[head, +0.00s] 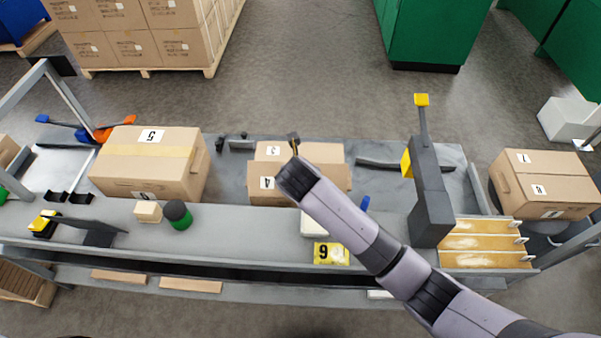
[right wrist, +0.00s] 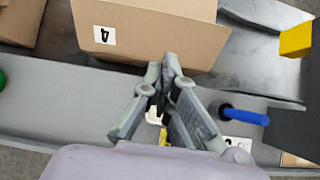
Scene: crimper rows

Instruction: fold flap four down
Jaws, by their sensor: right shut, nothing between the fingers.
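An open-looking brown carton (head: 335,178) stands on the grey bench in the middle of the head view. A panel labelled 4 (head: 254,188) is on its near side, and a panel with another label (head: 318,151) lies behind it. In the right wrist view the panel labelled 4 (right wrist: 150,42) spans the top, its label upside down. My right gripper (head: 293,142) reaches over the carton from the lower right. In the right wrist view its fingertips (right wrist: 171,62) are together and empty, at the panel's lower edge; contact is unclear. My left gripper is not in view.
A taped carton (head: 150,165) stands at left. Near it are a wooden block (head: 148,211) and a green-black cylinder (head: 178,214). A dark post with yellow parts (head: 430,195) stands right, beside a carton (head: 520,185). A blue-handled tool (right wrist: 245,115) lies close to my right gripper.

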